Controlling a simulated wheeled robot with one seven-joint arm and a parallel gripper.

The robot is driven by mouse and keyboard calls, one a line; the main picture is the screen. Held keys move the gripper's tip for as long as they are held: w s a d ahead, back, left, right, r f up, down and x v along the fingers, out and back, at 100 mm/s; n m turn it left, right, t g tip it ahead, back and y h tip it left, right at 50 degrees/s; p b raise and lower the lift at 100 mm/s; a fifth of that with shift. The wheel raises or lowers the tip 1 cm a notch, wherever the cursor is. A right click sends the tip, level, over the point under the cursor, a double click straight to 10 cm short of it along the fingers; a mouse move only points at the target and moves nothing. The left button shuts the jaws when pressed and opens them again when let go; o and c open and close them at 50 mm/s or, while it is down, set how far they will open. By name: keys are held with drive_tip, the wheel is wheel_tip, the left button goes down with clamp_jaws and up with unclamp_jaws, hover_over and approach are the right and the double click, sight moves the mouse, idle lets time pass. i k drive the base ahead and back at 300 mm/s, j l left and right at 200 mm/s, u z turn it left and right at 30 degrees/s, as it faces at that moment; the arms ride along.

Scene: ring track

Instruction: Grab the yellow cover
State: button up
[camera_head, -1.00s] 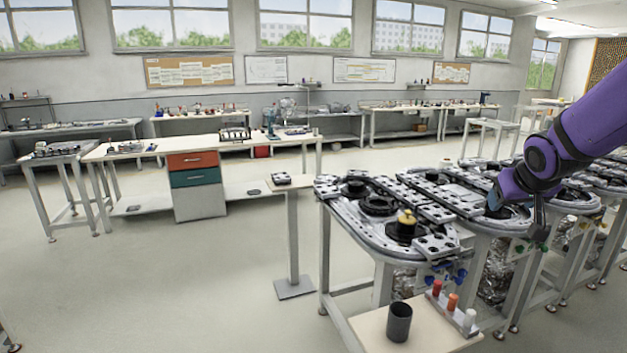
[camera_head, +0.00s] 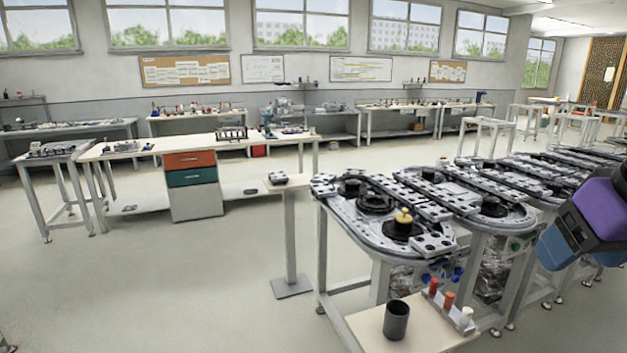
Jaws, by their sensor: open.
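The yellow cover (camera_head: 404,216) is a small knob-like piece. It stands upright on top of a round black part (camera_head: 402,231) at the near end of the ring track (camera_head: 350,222). Nothing touches it from above. At the right edge, a purple and blue part of my arm (camera_head: 597,222) is in view, well to the right of the cover and apart from it. My gripper's fingers do not show.
A narrow stand (camera_head: 291,240) is left of the track. Open floor lies at the left front.

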sight(402, 217)
drive_tip(key=j+u, duration=0.15)
drive_tip(key=u, duration=0.5)
drive_tip(key=i+j+u, duration=0.1)
drive_tip(key=j, duration=0.35)
drive_tip(key=i+j+u, duration=0.15)
drive_tip(key=j, duration=0.25)
drive_tip(key=i+j+u, duration=0.1)
drive_tip(key=i+j, duration=0.25)
drive_tip(key=i+j+u, duration=0.15)
drive_tip(key=j, duration=0.25)
drive_tip(key=i+z, duration=0.25)
drive_tip(key=i, duration=0.25)
drive_tip(key=i+j+z, duration=0.2)
drive_tip(key=i, duration=0.3)
drive_tip(key=i+j+z, duration=0.25)
drive_tip(key=i, duration=0.25)
drive_tip(key=i+z, duration=0.75)
drive_tip(key=i, duration=0.15)
drive_tip(key=i+j+z, duration=0.25)
drive_tip(key=i+z, duration=0.35)
drive_tip(key=z, duration=0.2)
drive_tip(key=i+z, duration=0.25)
drive_tip(key=z, duration=0.15)
drive_tip(key=i+z, duration=0.25)
drive_tip(key=z, duration=0.15)
drive_tip(key=i+j+z, duration=0.15)
drive_tip(key=z, duration=0.25)
drive_tip(key=i+j+z, duration=0.2)
drive_tip(key=z, duration=0.2)
